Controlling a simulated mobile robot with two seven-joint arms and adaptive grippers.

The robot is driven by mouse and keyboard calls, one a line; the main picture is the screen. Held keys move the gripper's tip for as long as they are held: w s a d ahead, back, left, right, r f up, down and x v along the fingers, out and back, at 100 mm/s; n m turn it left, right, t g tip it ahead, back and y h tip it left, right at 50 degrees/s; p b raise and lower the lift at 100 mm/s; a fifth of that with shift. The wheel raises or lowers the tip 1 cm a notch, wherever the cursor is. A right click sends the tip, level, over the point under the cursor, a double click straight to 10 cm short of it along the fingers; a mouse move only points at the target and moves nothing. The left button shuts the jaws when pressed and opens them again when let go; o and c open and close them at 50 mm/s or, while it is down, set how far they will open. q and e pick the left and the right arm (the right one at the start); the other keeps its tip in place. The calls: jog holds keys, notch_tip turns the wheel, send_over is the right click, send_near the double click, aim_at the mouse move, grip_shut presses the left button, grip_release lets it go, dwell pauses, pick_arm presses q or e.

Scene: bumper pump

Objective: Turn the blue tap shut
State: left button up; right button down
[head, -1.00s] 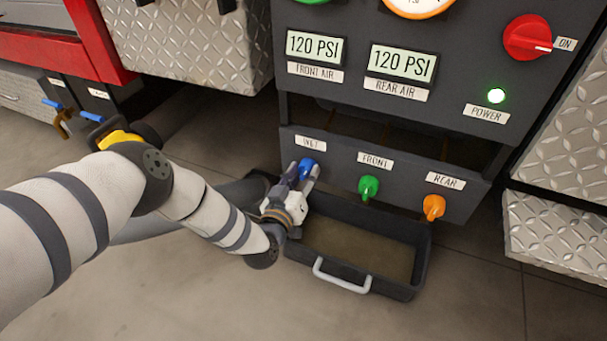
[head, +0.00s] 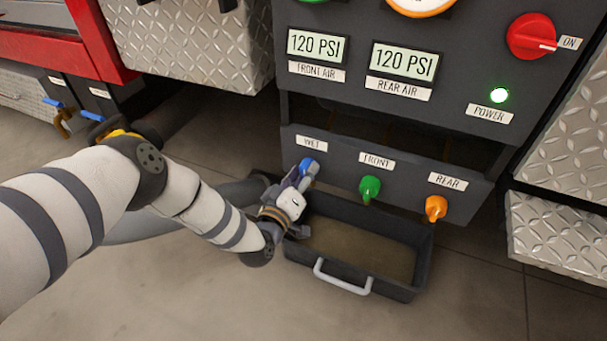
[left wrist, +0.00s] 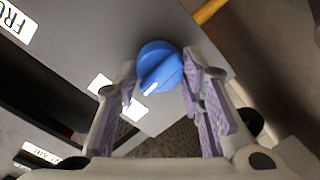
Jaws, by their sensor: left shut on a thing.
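The blue tap (head: 309,166) is on the lower dark panel, under the label "WET". My left gripper (head: 302,180) reaches it from the front left and is shut on it, hiding its lower part in the head view. In the left wrist view the blue tap (left wrist: 158,66) sits between the two purple-padded fingers of my left gripper (left wrist: 160,82). A white mark shows on the tap's handle there. My right gripper is in neither view.
A green tap (head: 370,188) and an orange tap (head: 435,207) are to the right on the same panel. A black tray (head: 400,291) with a grey handle stands on the floor below. A red switch (head: 531,37) points to "ON" above. Open floor lies in front.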

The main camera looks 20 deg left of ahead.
pick_arm(q)
jog(key=shift+d, duration=0.1)
jog(key=o, duration=1.1)
jog(key=shift+o, duration=0.2)
jog(key=s+r, duration=0.1)
jog(key=s, duration=1.1)
jog(key=shift+a, duration=0.25)
